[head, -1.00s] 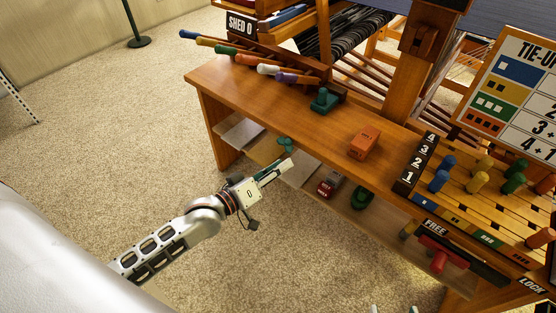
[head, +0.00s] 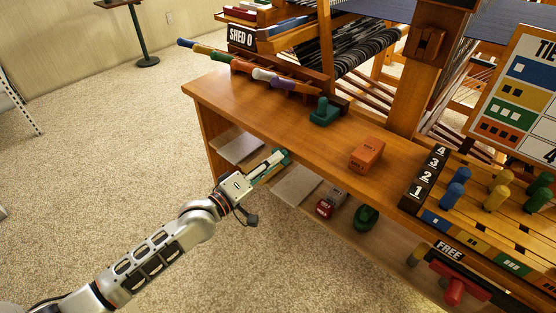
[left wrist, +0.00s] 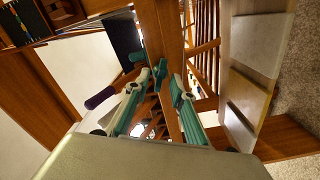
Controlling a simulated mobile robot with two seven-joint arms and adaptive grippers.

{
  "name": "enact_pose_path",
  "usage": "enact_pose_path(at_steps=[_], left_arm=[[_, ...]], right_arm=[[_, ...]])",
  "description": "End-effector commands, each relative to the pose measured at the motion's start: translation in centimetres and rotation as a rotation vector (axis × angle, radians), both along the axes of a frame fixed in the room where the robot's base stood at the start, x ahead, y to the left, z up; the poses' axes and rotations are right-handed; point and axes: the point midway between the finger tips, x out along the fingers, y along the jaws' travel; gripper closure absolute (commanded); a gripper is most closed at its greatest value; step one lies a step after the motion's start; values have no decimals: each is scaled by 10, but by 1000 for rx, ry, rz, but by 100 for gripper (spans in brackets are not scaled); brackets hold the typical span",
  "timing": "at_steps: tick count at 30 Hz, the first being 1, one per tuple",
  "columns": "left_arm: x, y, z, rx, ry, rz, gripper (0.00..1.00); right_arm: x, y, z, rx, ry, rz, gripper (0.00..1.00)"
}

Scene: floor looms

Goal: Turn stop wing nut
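The stop wing nut, a dark teal winged piece, shows in the left wrist view (left wrist: 160,72), just beyond and between the fingertips. I cannot tell whether they touch it. In the head view my own gripper hides most or all of it below the bench's front edge. My left gripper (head: 282,160) reaches up to that edge from the front. In the left wrist view the two teal fingers (left wrist: 159,82) stand apart with nothing clearly held. My right gripper is out of view.
An orange block (head: 367,154) sits on the bench top, left of the numbered strip (head: 427,172). Coloured handles, including a purple one (head: 272,78), lie behind. The lower shelf holds a red-and-grey item (head: 329,204) and a green item (head: 366,217). Carpet in front is open.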

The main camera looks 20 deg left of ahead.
Motion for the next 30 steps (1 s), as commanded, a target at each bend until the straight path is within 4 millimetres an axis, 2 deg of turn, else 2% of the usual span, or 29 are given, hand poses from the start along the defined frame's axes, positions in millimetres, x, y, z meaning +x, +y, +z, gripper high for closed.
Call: enact_pose_path(at_steps=[1,6,16,17,19,20,30], left_arm=[[5,-2,-5,0,4,1,76],[18,-7,-3,1,3,0,76],[22,-8,0,2,0,0,76],[22,-8,0,2,0,0,79],[22,-8,0,1,1,0,97],[22,-8,0,1,1,0,100],[22,-8,1,27,-9,0,100]], right_arm=[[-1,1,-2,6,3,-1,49],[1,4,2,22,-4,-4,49],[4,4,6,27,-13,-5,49],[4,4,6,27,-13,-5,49],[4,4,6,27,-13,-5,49],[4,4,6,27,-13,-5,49],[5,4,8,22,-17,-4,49]])
